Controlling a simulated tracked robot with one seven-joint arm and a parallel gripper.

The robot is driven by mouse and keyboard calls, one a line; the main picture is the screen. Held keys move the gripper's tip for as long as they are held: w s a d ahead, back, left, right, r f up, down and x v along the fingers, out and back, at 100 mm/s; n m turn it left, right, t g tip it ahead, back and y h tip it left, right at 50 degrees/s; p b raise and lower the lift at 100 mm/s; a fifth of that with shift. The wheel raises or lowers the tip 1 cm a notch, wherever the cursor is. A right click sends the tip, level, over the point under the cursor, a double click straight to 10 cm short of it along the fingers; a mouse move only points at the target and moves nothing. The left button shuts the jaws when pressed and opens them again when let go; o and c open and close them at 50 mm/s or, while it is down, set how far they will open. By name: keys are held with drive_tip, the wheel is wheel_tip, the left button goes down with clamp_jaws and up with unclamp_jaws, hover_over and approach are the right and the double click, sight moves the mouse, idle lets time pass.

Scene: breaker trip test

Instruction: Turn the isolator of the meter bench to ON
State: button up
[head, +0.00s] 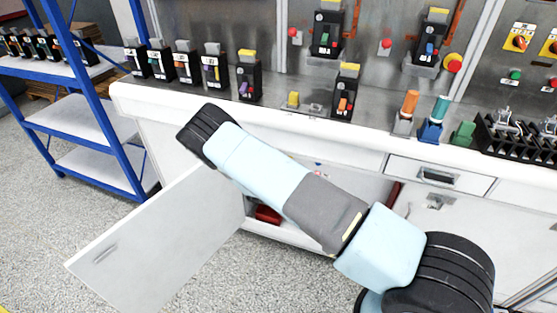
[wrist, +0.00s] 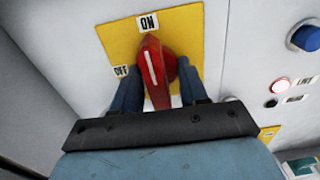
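In the wrist view, the isolator's red handle (wrist: 153,68) has a white line and sits on a yellow plate (wrist: 112,38). The ON label (wrist: 148,23) is at the top of the plate and the OFF label (wrist: 121,70) at the left. The line points nearly at ON, leaning slightly left. My gripper (wrist: 160,80) has its blue fingers on either side of the handle. A gap shows between the handle and the right finger. The left finger is close to the handle; contact there is unclear. In the head view my arm hides the gripper and this isolator.
Beside the isolator are a blue button (wrist: 305,37) and a lit red lamp (wrist: 279,86). In the head view, a cabinet door (head: 150,245) stands open below the white bench (head: 150,100). Breakers line the bench top, and a blue shelf rack (head: 100,165) stands left.

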drive_tip(key=shift+s+a, duration=0.3)
drive_tip(key=shift+s, duration=0.15)
drive_tip(key=v, duration=1.2)
drive_tip(key=shift+s, duration=0.35)
